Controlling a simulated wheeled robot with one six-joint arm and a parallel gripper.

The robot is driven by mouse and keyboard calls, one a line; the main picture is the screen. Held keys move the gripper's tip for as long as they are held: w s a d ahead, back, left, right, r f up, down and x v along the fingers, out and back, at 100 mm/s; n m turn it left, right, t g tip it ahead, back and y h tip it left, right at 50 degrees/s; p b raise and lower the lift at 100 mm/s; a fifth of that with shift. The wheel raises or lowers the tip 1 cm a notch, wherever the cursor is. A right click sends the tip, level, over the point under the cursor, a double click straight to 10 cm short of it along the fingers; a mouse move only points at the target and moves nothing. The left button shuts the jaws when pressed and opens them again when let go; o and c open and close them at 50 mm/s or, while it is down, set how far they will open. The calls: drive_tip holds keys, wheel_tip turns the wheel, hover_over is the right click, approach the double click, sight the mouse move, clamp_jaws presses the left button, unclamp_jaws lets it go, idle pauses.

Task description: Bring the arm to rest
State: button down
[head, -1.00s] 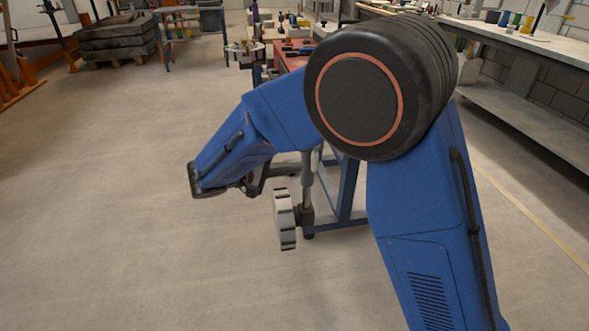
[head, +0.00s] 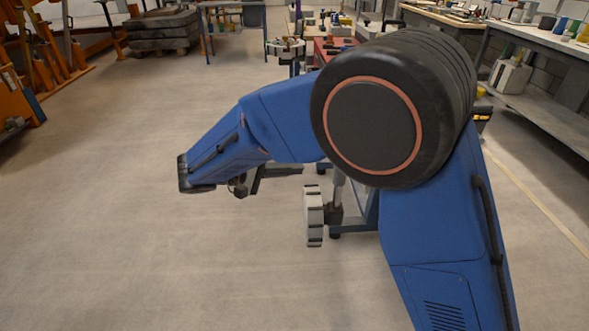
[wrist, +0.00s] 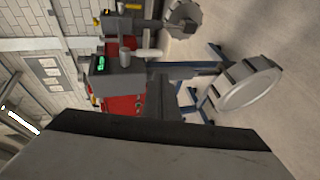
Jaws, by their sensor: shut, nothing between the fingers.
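My arm shows in the head view as thick blue links bent at a large black joint with an orange ring. The forearm reaches out to the left and is raised off the floor. My gripper (head: 299,170) is the small dark part below the forearm, pointing right; it is shut and empty. A pale notched handwheel (head: 314,215) on a dark hub stands just right of and below it, with a visible gap in the picture. A similar pale wheel shows in the wrist view (wrist: 245,88). Much of the blue-legged stand behind is hidden by my arm.
A long workbench (head: 550,42) with tools runs along the right. A stack of dark slabs (head: 162,32) and orange racks (head: 60,55) stand at the back left. Red equipment (wrist: 125,95) shows in the wrist view. The floor at left and front is open.

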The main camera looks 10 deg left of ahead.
drive_tip(key=s+d+r+m+g+y, duration=0.15)
drive_tip(key=d+g, duration=0.25)
drive_tip(key=d, duration=1.1)
drive_tip(key=s+d+r+m+g+y, duration=0.1)
drive_tip(key=s+d+r+g+y, duration=0.2)
drive_tip(key=d, duration=1.2)
drive_tip(key=s+d+f+m+t+y, duration=0.1)
drive_tip(key=s+d+m+y, duration=0.1)
drive_tip(key=s+d, duration=0.4)
drive_tip(key=s+d+f+m+t+y, duration=0.1)
drive_tip(key=s+d+y, duration=0.4)
drive_tip(key=s, duration=0.8)
drive_tip(key=shift+d+m+t, duration=0.4)
drive_tip(key=shift+d+m, duration=0.05)
drive_tip(key=shift+d, duration=0.8)
